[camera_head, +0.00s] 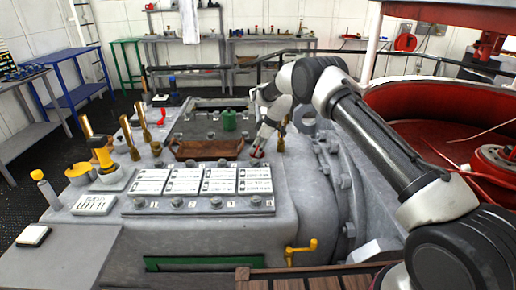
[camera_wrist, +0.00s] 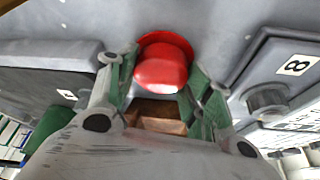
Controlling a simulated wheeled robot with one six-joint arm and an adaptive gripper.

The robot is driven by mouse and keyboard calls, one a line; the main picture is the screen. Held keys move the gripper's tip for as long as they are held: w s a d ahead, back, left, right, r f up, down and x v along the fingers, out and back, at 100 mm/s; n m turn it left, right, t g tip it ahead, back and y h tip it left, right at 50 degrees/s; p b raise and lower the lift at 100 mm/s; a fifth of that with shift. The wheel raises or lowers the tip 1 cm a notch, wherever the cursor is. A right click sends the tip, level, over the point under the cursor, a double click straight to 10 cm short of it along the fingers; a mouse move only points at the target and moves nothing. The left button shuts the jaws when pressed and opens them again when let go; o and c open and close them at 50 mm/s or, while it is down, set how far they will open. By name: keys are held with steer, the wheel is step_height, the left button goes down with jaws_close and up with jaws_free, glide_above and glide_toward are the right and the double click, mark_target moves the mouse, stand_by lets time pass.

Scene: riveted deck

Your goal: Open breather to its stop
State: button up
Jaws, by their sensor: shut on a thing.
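A red knob (camera_wrist: 162,68) with a rounded end and a wider red base sits on the grey deck, between my fingers in the wrist view. In the head view a bit of the red knob (camera_head: 257,153) shows below my gripper (camera_head: 258,148). In the wrist view the green-padded fingers of my gripper (camera_wrist: 160,85) stand on both sides of the knob and are shut on it. No label naming the breather is readable, so I cannot tell from lettering that this knob is it. My fingers hide part of its sides.
A grey box with an "8" plate (camera_wrist: 293,65) stands close right of the knob; another grey housing (camera_wrist: 45,70) is at left. In the head view, a green cylinder (camera_head: 229,121), a brown tray-like piece (camera_head: 207,149), white label plates (camera_head: 187,181) and several brass levers (camera_head: 129,138) crowd the deck.

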steer(key=shift+f, duration=0.1)
steer(key=o, duration=0.7)
steer(key=shift+o, duration=0.2)
step_height(320, 180, up, 10)
